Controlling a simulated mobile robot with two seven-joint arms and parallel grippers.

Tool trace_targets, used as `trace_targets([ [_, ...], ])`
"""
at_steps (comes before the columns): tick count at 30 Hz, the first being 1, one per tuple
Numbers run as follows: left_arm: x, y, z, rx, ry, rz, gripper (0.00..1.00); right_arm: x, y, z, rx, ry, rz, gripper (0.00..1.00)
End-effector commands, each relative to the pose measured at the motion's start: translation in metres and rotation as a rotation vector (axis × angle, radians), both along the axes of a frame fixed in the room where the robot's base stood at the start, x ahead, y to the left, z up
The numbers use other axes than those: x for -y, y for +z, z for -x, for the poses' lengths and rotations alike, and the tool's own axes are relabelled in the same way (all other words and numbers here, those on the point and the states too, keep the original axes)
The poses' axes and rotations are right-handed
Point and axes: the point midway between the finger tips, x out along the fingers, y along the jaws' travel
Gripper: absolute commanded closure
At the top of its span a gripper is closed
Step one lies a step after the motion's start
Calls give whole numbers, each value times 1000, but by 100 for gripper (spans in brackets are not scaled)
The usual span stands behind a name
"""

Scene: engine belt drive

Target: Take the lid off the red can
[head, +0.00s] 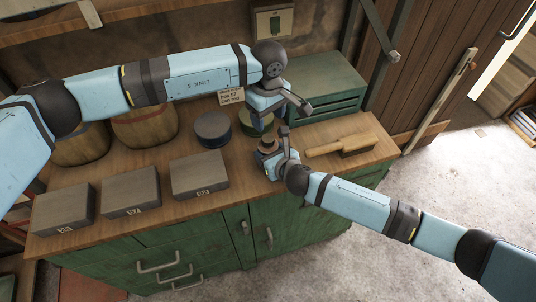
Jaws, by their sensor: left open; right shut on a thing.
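No can in the head view shows clearly as red. My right gripper (275,152) is shut on a small brownish round thing (267,144) with a dark top, at the front right of the bench top. I cannot tell whether this is the red can or its lid. My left gripper (270,104) is open, just above and behind the right one. A dark round can (247,126) stands behind the grippers and is partly hidden by the left one. A wide blue can (212,131) with a grey top stands to the left of them.
The wooden bench top (105,226) carries several grey labelled blocks (130,191) along its front. Two wooden barrels (146,126) stand behind, under my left arm. A wooden-handled brush (343,145) lies at right. A green box (325,82) stands at the back right.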

Motion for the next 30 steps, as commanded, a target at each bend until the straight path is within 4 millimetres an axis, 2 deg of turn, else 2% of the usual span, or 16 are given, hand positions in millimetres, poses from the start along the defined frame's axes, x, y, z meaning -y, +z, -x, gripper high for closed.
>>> trace_targets([
  [13, 1, -6, 1, -4, 0, 2, 41, 0, 0, 0, 0, 0, 0, 100],
  [24, 0, -59, 0, -2, 2, -1, 41, 0, 0, 0, 0, 0, 0, 100],
  [30, 0, -77, 0, -1, 1, 0, 41, 0, 0, 0, 0, 0, 0, 100],
])
